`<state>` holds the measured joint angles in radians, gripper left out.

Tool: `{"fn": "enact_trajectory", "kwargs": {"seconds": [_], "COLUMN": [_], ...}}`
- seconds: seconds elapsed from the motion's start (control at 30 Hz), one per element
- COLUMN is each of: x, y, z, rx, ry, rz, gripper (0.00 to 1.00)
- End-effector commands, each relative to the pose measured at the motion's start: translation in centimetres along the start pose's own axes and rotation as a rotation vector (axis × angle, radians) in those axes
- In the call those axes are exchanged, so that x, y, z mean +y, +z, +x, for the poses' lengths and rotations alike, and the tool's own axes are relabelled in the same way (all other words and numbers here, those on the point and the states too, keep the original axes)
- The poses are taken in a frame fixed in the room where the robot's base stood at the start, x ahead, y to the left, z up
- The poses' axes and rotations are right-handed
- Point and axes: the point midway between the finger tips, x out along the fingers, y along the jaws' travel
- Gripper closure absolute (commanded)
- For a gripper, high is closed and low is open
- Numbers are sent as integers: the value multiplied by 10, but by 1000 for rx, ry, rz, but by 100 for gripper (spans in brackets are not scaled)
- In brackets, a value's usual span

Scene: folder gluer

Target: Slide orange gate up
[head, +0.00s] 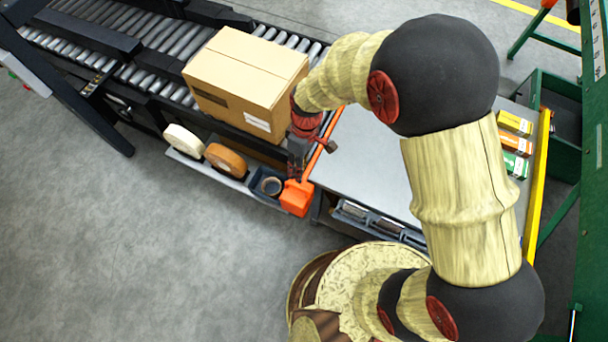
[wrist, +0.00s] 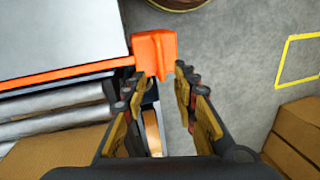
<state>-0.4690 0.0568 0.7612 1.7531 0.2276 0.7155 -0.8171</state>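The orange gate shows in the head view as an orange block (head: 296,197) at the near end of a thin orange bar, which runs along the edge between the roller conveyor and the grey table. In the wrist view the orange block (wrist: 154,52) stands just ahead of my fingertips, with the bar running off to the left. My gripper (wrist: 160,78) is open, its fingers apart with nothing held between them. In the head view my gripper (head: 296,172) points down just above the block; whether it touches cannot be told. My wrist hides part of the bar.
A cardboard box (head: 245,82) sits on the roller conveyor (head: 150,35). Tape rolls (head: 226,159) lie in a side tray left of the gate. The grey table (head: 365,155) is bare near the gate; small cartons (head: 515,143) line its right side. The floor in front is clear.

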Motion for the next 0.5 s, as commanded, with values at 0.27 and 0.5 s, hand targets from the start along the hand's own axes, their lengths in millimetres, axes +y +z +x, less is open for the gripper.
{"fn": "enact_trajectory", "kwargs": {"seconds": [0.27,0.5], "x": [0,0], "y": [1,1], "z": [8,38], "rx": [1,0], "ry": [1,0], "rz": [-82,-81], "gripper": [72,72]}}
